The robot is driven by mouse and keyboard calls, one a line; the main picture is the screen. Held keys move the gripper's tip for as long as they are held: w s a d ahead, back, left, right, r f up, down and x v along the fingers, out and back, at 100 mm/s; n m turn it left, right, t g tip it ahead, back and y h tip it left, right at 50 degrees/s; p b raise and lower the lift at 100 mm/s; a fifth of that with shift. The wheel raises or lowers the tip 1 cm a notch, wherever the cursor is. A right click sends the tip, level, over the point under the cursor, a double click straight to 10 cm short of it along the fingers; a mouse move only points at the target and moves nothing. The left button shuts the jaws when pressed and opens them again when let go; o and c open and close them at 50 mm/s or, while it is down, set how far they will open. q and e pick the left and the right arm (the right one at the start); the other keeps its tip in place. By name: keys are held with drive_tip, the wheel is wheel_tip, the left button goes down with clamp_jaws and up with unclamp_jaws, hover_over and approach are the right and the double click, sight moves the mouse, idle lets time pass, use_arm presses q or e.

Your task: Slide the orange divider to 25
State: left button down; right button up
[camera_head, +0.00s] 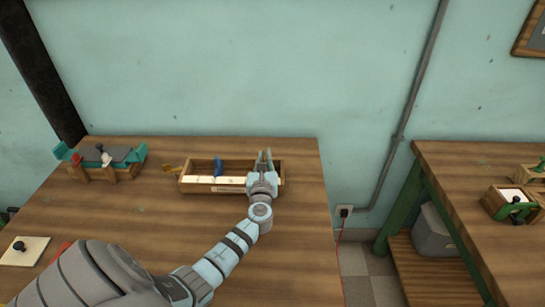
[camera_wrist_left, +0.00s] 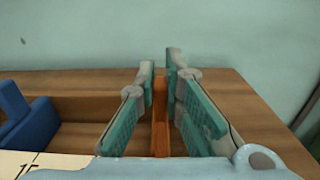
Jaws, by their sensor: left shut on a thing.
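A long wooden box (camera_head: 235,190) sits near the back of the table. A blue divider (camera_head: 219,166) stands near its middle; it also shows at the left of the left wrist view (camera_wrist_left: 35,135). My left gripper (camera_head: 265,158) is over the right part of the box, its fingers pointing away. In the left wrist view its fingers (camera_wrist_left: 160,110) are shut on the upright orange divider (camera_wrist_left: 160,120). The head view hides the divider behind the gripper. A pale scale strip (camera_head: 198,179) lies along the box, with "15" readable in the wrist view. My right gripper is not in view.
A wooden rack with green and grey parts (camera_head: 100,160) stands further left. A pale board with a black knob (camera_head: 22,250) lies at the front left. A second table (camera_head: 470,180) stands at right.

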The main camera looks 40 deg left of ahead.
use_arm(q)
drive_tip(key=shift+s, duration=0.1)
drive_tip(key=c, duration=1.7)
unclamp_jaws()
drive_tip(key=v, duration=1.2)
drive_tip(key=shift+r, duration=0.1)
